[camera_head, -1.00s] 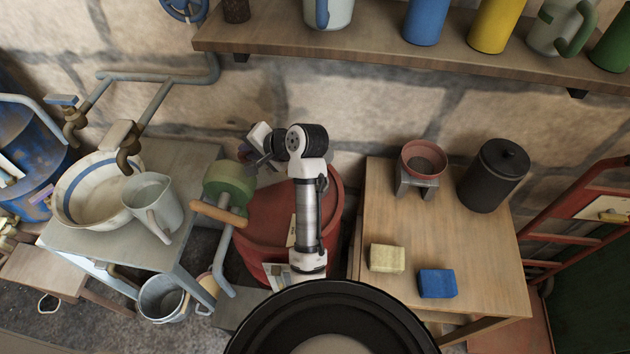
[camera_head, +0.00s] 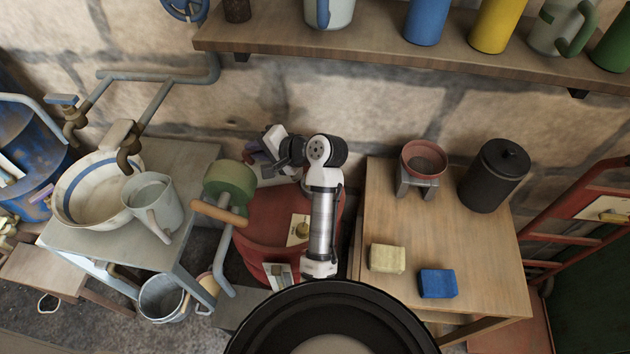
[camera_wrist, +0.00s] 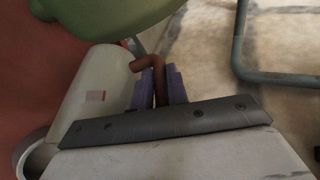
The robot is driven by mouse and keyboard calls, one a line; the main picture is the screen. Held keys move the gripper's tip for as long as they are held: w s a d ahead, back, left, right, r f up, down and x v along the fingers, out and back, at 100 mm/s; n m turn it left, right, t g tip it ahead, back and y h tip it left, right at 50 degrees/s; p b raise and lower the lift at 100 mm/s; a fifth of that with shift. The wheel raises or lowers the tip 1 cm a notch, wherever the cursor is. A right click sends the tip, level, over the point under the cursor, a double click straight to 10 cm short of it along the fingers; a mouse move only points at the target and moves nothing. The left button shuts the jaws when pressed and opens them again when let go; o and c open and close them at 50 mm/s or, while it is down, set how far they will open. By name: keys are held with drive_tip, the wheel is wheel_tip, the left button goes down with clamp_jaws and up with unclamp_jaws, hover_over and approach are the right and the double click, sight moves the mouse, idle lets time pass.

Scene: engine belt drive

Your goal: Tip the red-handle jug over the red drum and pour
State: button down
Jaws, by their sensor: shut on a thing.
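The red drum (camera_head: 262,222) stands behind and left of my arm in the head view, and its red surface (camera_wrist: 35,75) fills the left of the wrist view. In the wrist view my gripper (camera_wrist: 160,85) is shut on the reddish-brown handle of the jug (camera_wrist: 98,88). The jug is pale with a small pinkish square on its side. It lies tilted across the picture, its rim at the lower left. In the head view my gripper (camera_head: 256,152) is over the drum's back part. The jug is mostly hidden there. I cannot see any liquid flowing.
A grey jug (camera_head: 155,203) stands on the left bench. A wooden table (camera_head: 450,240) is on the right.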

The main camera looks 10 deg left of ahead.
drive_tip(key=shift+w+d+y+b, duration=0.1)
drive_tip(key=shift+d+y+b, duration=0.25)
drive_tip(key=shift+d+y, duration=0.35)
idle(0.6)
drive_tip(key=shift+d+r+m+y, duration=0.3)
drive_tip(key=shift+d+r, duration=0.15)
drive_tip(key=shift+d, duration=0.1)
drive_tip(key=shift+d+r+p, duration=0.2)
drive_tip(key=shift+d+p, duration=0.05)
drive_tip(key=shift+p, duration=0.05)
drive_tip(key=shift+w+d+r, duration=0.1)
drive_tip(key=shift+d+r, duration=0.2)
drive_tip(key=shift+d, duration=0.05)
drive_tip(key=shift+d+r+t+y, duration=0.3)
drive_tip(key=shift+d+r+y, duration=0.15)
drive_tip(key=shift+d+y, duration=0.1)
drive_tip(key=shift+d, duration=0.1)
drive_tip(key=shift+w+d+r+m+y, duration=0.1)
drive_tip(key=shift+d+r+m+y, duration=0.05)
drive_tip(key=shift+d+m+y, duration=0.15)
